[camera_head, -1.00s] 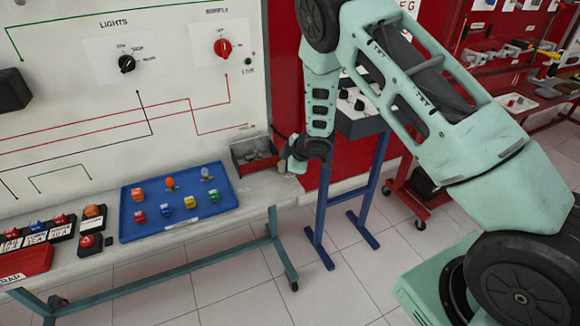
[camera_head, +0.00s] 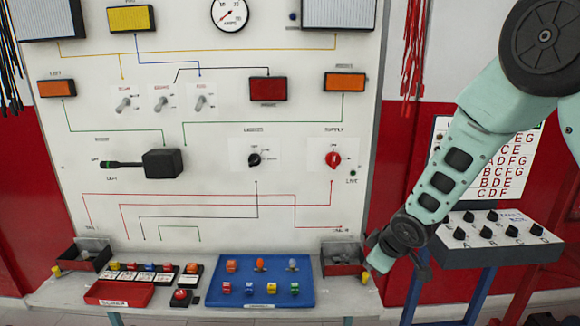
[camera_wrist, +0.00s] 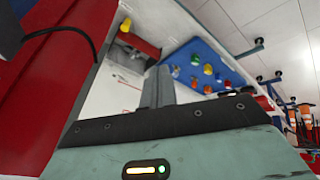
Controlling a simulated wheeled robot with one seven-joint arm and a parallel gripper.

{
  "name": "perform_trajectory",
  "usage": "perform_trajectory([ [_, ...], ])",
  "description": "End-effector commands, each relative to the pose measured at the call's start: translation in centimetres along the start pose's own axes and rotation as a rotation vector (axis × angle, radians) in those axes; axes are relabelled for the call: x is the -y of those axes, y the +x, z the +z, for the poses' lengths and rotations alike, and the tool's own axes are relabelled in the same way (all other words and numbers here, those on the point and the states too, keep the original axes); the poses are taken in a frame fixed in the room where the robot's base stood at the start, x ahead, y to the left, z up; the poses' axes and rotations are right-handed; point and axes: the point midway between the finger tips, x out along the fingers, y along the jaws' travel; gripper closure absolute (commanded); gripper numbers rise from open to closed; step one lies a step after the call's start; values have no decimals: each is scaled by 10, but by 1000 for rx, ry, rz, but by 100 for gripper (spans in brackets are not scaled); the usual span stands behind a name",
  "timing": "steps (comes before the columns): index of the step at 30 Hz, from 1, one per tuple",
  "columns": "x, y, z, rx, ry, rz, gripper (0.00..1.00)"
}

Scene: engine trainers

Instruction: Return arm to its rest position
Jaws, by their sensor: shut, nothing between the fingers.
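My arm comes down from the upper right in the head view. My gripper (camera_head: 374,266) hangs low at the right end of the bench, in front of or beside the right-hand parts bin (camera_head: 342,268). Whether it touches the bin cannot be told. In the wrist view the two dark fingers (camera_wrist: 157,88) are together, with nothing held between them. The blue tray (camera_wrist: 205,50) with coloured pieces lies beyond the fingers in that view.
A white trainer panel (camera_head: 210,215) with switches and lamps stands behind the bench (camera_head: 225,313). The blue tray (camera_head: 262,303) and a red tray (camera_head: 120,294) lie on it. A grey switch box (camera_head: 500,238) on a blue stand is at the right, close to my arm.

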Motion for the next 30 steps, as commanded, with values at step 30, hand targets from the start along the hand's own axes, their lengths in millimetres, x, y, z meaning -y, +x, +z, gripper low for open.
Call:
perform_trajectory([
  [30, 248, -257, 80, 427, 219, -279, 100],
])
